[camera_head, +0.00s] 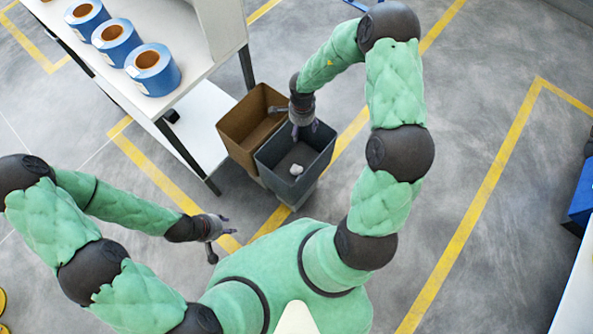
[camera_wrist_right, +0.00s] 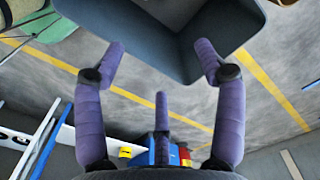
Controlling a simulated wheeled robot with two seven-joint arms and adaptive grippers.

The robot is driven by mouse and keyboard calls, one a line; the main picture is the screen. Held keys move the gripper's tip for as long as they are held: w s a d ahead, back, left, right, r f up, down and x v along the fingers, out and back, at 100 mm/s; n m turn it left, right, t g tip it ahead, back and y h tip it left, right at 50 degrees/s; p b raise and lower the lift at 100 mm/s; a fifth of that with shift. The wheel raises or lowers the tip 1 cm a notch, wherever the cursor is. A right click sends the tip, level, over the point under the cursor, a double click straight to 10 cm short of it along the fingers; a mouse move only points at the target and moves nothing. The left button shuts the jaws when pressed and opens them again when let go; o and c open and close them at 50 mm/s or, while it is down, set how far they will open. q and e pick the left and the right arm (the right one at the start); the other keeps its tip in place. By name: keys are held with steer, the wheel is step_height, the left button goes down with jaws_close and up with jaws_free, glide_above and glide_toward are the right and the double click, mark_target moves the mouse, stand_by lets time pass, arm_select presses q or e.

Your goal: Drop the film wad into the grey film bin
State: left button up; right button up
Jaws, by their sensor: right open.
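The film wad (camera_head: 296,169) is a small whitish crumpled lump. In the head view it shows within the opening of the grey film bin (camera_head: 318,168); I cannot tell whether it rests on the bottom. My right gripper (camera_head: 303,130) is above the far side of this bin, apart from the wad. In the right wrist view its purple fingers (camera_wrist_right: 160,65) are spread with nothing between them, and the grey bin (camera_wrist_right: 170,35) shows beyond them. My left gripper (camera_head: 219,238) is open and empty, low at the left of my body.
A brown bin (camera_head: 248,124) stands directly beside the grey bin. A white table (camera_head: 190,78) at the upper left carries blue coils (camera_head: 152,72) and has a lower shelf (camera_head: 197,125).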

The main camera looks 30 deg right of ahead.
steer(key=shift+r, duration=2.8)
step_height(320, 180, down, 6)
steer(key=s+n+h, duration=0.2)
steer(key=s+n, duration=0.1)
steer(key=n, duration=0.1)
steer(key=s+a+f+n+t+y, duration=0.1)
steer(key=s+a+f+n, duration=0.2)
steer(key=a+n, duration=0.1)
steer(key=s+a+f+n+t+y, duration=0.1)
steer(key=s+a+f+n+y, duration=0.1)
steer(key=a, duration=0.5)
steer(key=shift+s+f+n, duration=0.8)
steer(key=shift+f+n, duration=0.05)
steer(key=shift+n, duration=0.15)
steer(key=s+a+n+y, duration=0.1)
steer(key=s+a, duration=0.1)
steer(key=s+a+n+g+y, duration=0.1)
steer(key=s+a, duration=0.2)
steer(key=s+a+n+y, duration=0.1)
steer(key=s+a, duration=0.1)
steer(key=shift+s+a+f+g, duration=0.2)
steer(key=shift+s+g, duration=0.1)
steer(key=shift+c, duration=0.3)
